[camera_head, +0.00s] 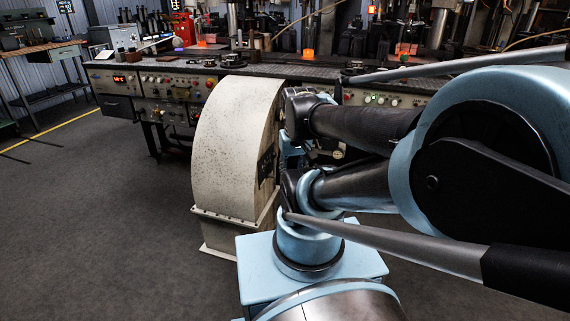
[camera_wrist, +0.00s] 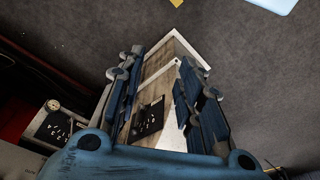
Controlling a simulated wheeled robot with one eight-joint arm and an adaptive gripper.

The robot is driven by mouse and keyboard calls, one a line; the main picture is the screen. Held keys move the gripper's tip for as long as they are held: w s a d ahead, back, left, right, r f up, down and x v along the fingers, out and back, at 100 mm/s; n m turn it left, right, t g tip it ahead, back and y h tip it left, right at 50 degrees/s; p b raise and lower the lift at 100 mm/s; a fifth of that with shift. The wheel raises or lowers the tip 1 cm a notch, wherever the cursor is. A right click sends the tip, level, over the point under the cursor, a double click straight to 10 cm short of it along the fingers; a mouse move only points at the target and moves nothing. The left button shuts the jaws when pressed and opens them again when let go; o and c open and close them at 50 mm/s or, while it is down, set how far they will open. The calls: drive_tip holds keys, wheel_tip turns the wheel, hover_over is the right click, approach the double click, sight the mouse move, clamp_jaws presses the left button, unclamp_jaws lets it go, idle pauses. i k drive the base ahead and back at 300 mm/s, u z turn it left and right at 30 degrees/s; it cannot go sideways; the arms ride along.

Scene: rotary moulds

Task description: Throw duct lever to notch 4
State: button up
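A cream curved duct housing (camera_head: 230,150) stands left of my arm in the head view, with a dark plate (camera_head: 267,163) on its right side. In the wrist view, a black plate with white marks (camera_wrist: 148,118) shows on the housing side between my fingers. A dark part lies against this plate; I cannot make out the lever clearly or tell its notch. My gripper (camera_wrist: 160,63) has its two blue-black fingers spread apart, with nothing visibly held. Contact with the plate cannot be told. In the head view my arm hides the gripper.
A second dark panel with white marks (camera_wrist: 55,127) and a round gauge (camera_wrist: 52,106) are at lower left in the wrist view. A long control bench (camera_head: 160,82) runs behind the housing. Glowing orange pieces (camera_head: 308,52) stand beyond it. The floor (camera_head: 90,220) at left is clear.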

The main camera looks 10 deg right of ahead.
sight(273, 154)
drive_tip(key=z, duration=1.6)
drive_tip(key=k, duration=0.9)
drive_tip(key=u, duration=1.2)
